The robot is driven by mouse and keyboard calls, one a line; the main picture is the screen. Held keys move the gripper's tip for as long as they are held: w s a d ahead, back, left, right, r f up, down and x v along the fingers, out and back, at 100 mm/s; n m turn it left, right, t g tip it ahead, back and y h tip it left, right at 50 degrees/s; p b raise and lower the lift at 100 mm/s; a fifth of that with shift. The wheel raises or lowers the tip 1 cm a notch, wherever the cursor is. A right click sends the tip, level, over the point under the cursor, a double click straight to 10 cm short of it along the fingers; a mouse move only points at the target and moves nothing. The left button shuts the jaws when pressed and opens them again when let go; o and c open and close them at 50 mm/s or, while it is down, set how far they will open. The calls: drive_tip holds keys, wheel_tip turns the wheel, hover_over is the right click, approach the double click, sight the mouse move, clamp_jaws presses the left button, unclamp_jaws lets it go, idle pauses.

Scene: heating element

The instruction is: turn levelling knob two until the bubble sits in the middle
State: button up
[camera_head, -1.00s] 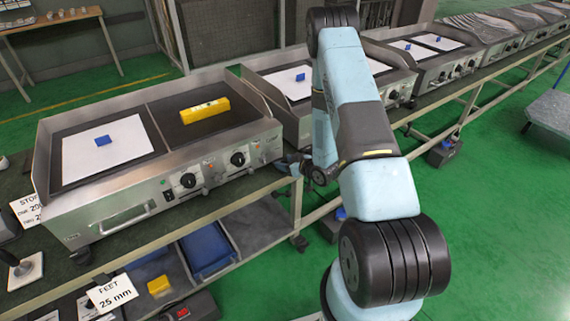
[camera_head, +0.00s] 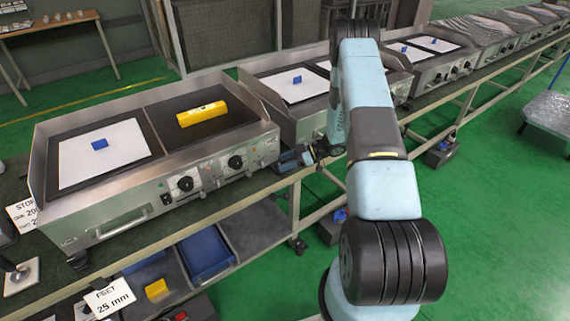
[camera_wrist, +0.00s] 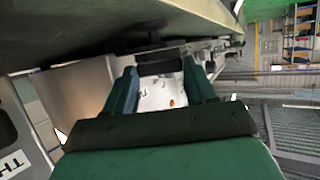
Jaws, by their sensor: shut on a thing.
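A yellow spirit level (camera_head: 202,114) lies on the dark right-hand plate of the nearest steel griddle (camera_head: 130,195). Its bubble is too small to make out. My gripper (camera_head: 291,159) is at the griddle's front right corner, low down by the bench edge; its fingertips are hard to see in the head view. In the wrist view my gripper (camera_wrist: 160,66) has its two dark green fingers apart, closed on a dark round knob (camera_wrist: 160,64) under the griddle's edge. I cannot read a number on this knob.
More griddles stand in a row along the bench to the right, the closest (camera_head: 290,88) just behind my gripper. A blue tray (camera_head: 207,252) and a yellow block (camera_head: 156,290) are on the shelf below.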

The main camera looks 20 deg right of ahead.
drive_tip(key=shift+w+n+g, duration=0.15)
drive_tip(key=shift+n+g, duration=0.5)
drive_tip(key=shift+g, duration=0.1)
drive_tip(key=shift+w+n+g, duration=0.15)
drive_tip(key=shift+n+g, duration=0.5)
drive_tip(key=shift+g, duration=0.4)
drive_tip(key=o, duration=1)
drive_tip(key=shift+o, duration=0.2)
drive_tip(key=shift+w+d+r, duration=0.1)
